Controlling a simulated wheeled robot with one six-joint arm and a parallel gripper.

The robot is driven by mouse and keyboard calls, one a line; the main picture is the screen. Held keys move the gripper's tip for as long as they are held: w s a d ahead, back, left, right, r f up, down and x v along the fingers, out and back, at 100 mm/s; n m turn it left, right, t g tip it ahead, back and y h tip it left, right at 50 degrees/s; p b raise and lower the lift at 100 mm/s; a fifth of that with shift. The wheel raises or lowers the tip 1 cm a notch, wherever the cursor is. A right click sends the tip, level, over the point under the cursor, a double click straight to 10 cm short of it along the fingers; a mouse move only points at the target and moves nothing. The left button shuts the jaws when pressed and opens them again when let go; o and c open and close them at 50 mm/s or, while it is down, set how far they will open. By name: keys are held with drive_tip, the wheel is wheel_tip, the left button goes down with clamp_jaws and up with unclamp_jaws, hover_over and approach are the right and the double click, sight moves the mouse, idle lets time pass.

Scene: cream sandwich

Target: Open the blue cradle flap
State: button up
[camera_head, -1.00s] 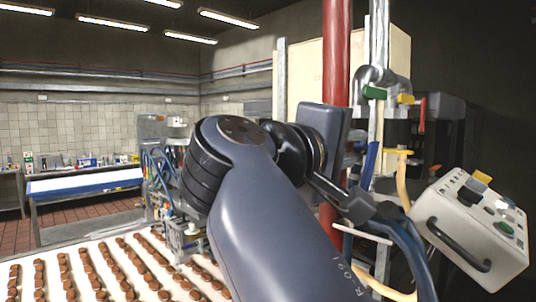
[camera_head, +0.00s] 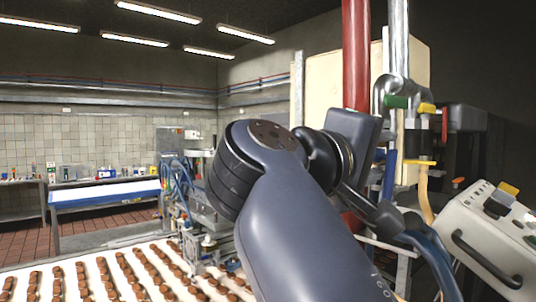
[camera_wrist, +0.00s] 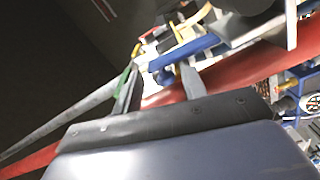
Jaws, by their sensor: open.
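A blue bar-like part, which looks like the cradle flap, hangs upright beside the metal pipework right of the red pipe in the head view (camera_head: 389,174). In the wrist view a blue bar (camera_wrist: 186,56) lies slanted just beyond my fingertips; I cannot tell for certain that it is the same part. My gripper (camera_wrist: 160,70) is open, with its two fingers apart and nothing visible held between them. The right finger's tip appears close to the blue bar; contact cannot be told. In the head view my arm hides most of the gripper.
A red pipe (camera_head: 356,60) and a metal pipe (camera_head: 399,40) stand close to my arm. A white control box with a black handle (camera_head: 490,240) is at right. A conveyor with rows of brown biscuits (camera_head: 60,292) lies at lower left. A blue-edged table (camera_head: 105,194) stands behind.

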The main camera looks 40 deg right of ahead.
drive_tip(key=shift+a, duration=0.2)
drive_tip(key=shift+a+b, duration=0.3)
drive_tip(key=shift+a, duration=0.5)
drive_tip(key=a+b, duration=0.1)
drive_tip(key=a, duration=0.7)
drive_tip(key=shift+s+a, duration=0.4)
drive_tip(key=shift+s, duration=0.05)
drive_tip(key=shift+w+d+p, duration=0.2)
drive_tip(key=shift+d+p, duration=0.05)
drive_tip(key=shift+d, duration=1.85)
drive_tip(key=shift+w+d+p, duration=0.15)
drive_tip(key=shift+d+p, duration=0.1)
drive_tip(key=shift+d, duration=1.85)
drive_tip(key=shift+a, duration=0.15)
